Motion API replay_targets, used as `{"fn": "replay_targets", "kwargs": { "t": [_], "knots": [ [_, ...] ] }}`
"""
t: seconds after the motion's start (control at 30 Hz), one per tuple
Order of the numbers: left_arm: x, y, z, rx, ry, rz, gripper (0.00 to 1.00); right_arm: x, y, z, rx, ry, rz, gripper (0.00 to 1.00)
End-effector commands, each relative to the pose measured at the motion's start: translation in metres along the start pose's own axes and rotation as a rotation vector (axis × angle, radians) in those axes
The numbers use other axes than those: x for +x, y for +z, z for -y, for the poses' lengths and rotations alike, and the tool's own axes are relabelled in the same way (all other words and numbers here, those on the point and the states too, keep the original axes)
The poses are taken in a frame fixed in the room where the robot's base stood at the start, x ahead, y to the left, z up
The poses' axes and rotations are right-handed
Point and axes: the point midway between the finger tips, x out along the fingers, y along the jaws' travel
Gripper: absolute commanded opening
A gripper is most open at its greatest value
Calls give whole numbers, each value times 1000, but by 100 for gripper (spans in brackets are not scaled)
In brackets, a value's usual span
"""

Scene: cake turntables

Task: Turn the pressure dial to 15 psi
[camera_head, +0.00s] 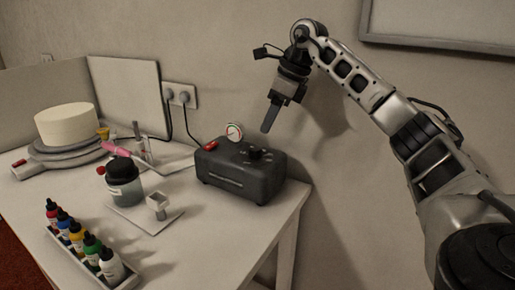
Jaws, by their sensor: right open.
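A dark compressor box (240,176) stands near the right end of the white table. A black pressure dial (256,153) sits on its top. A round white gauge (234,131) stands upright at the back of the box, and a red switch (211,145) is at its left. My right gripper (269,128) is open and empty, pointing down above the box, a little right of and above the dial, apart from it. The dial's and gauge's markings are too small to read. My left gripper is not in view.
A white cake (66,124) sits on a grey turntable (62,155) at the back left. A lidded jar (123,182), a pink-handled tool (116,151) and a rack of colour bottles (86,245) stand left of the box. The front right tabletop (222,226) is clear.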

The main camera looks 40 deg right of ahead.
Motion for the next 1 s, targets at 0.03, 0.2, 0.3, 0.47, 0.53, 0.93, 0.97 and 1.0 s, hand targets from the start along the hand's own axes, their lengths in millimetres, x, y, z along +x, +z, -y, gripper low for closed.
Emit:
{"fn": "replay_targets", "kwargs": {
  "t": [0.03,0.2,0.3,0.47,0.53,0.93,0.97,1.0],
  "knots": [
    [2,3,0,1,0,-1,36,14,-1,-1,-1,2,-3,53],
    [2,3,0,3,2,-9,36,48,0,-1,-1,2,-2,53],
    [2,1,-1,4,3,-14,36,63,0,-1,-1,2,-1,53],
    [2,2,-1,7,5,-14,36,77,0,0,-1,0,1,53],
    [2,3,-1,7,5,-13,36,80,1,0,-1,0,2,53],
    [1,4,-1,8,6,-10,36,82,1,0,-1,0,2,25],
    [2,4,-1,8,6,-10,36,82,1,0,-1,0,2,17],
    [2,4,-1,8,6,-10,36,82,1,0,-1,0,2,8]
  ]
}}
